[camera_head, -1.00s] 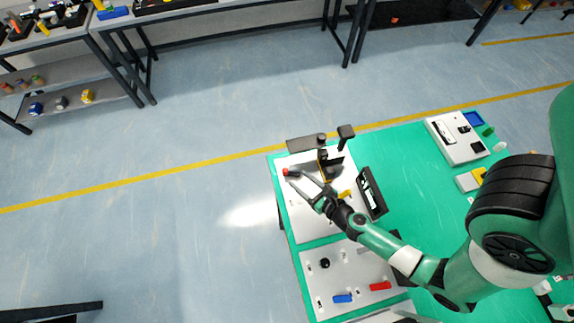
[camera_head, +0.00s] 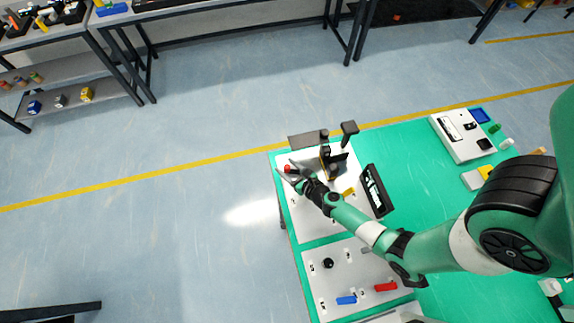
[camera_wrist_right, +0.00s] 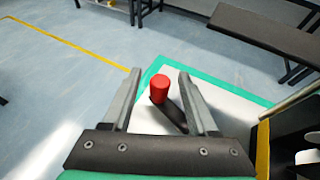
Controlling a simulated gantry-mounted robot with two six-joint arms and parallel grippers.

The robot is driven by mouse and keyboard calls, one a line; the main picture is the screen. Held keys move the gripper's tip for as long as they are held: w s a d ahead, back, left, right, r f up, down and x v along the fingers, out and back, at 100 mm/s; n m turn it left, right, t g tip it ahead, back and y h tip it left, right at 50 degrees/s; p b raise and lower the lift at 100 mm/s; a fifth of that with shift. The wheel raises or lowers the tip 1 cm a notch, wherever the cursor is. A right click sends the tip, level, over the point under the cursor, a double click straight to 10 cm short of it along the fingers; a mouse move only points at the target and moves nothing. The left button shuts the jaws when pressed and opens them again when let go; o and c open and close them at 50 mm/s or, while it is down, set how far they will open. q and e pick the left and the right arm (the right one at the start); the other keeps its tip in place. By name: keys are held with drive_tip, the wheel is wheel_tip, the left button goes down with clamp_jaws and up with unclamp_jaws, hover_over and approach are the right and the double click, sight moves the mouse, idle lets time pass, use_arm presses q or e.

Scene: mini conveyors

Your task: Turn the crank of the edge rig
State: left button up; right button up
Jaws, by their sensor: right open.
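The edge rig's white plate (camera_head: 303,224) lies at the left edge of the green table. Its crank has a red knob (camera_head: 288,168) on a dark arm; the knob also shows in the right wrist view (camera_wrist_right: 159,88), upright at the end of the dark crank arm (camera_wrist_right: 170,115). My right gripper (camera_head: 284,173) is at the knob in the head view. In the wrist view its fingers (camera_wrist_right: 158,80) are open, one on each side of the knob, with a gap on both sides. My left gripper is not in view.
A black bracket and post (camera_head: 327,155) stand just right of the crank. A dark framed panel (camera_head: 374,190) stands on the table beside the plate. A second white plate (camera_head: 340,270) with blue and red handles lies nearer. Open floor is to the left.

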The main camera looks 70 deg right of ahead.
drive_tip(key=shift+c, duration=0.2)
clamp_jaws()
drive_tip(key=shift+w+d+m+h, duration=0.1)
drive_tip(key=shift+w+m+h, duration=0.05)
drive_tip(key=shift+m+h, duration=0.2)
